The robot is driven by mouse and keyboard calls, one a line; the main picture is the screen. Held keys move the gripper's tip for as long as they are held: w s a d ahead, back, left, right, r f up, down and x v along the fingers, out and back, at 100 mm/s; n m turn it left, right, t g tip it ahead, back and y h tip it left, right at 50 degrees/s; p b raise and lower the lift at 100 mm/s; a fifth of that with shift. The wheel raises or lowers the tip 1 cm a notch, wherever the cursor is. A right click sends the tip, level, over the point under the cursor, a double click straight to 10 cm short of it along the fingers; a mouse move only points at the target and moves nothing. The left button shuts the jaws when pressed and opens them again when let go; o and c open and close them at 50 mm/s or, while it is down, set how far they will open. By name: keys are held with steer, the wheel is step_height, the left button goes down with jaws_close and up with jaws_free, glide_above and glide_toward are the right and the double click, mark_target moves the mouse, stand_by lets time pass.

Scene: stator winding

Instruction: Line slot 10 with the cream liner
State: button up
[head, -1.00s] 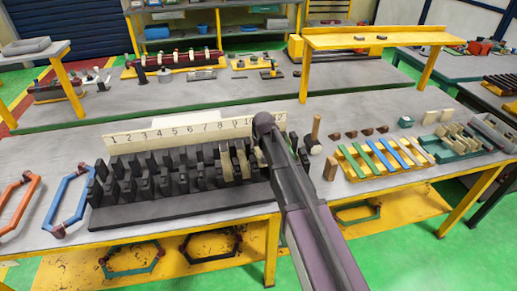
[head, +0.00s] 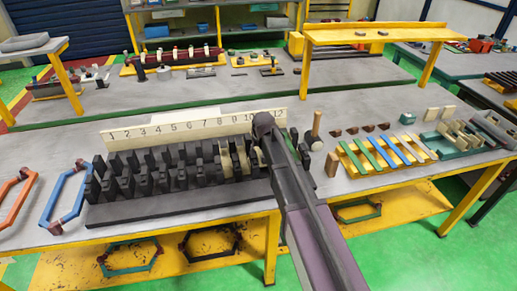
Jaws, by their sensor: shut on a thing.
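The dark stator block (head: 150,212), with two rows of black teeth, stands on the front bench. Behind it is a cream number strip (head: 165,130) marked 1 to 12. Cream liners stand among the teeth below 8 and 9, one of them here (head: 225,158). Another cream piece (head: 258,156) shows beside my arm, near the 10. I cannot tell whether it is seated or held. My arm reaches over the block's right part, its rounded end just in front of the strip by 10 and 11. My gripper is hidden behind my arm, and so is part of slot 10.
A mallet (head: 316,132) stands right of my arm, near a small wooden block (head: 333,163). A yellow rack (head: 350,168) holds green, blue and cream strips. A green tray (head: 445,150) holds cream parts. Blue (head: 48,205) and orange (head: 12,212) hexagonal coils lie left.

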mark_target(259, 152)
steer(key=shift+f+b, duration=1.2)
steer(key=shift+f, duration=0.05)
stand_by(0.9)
steer(key=o, duration=0.9)
steer(key=shift+r+p, duration=0.95)
stand_by(0.4)
step_height(259, 152, up, 7)
steer(key=p, duration=0.7)
steer(key=shift+r, duration=0.15)
steer(key=shift+f, duration=0.25)
stand_by(0.3)
step_height(259, 152, down, 9)
steer(key=b, duration=0.8)
steer(key=shift+r+b, duration=0.15)
steer(key=shift+b, duration=0.25)
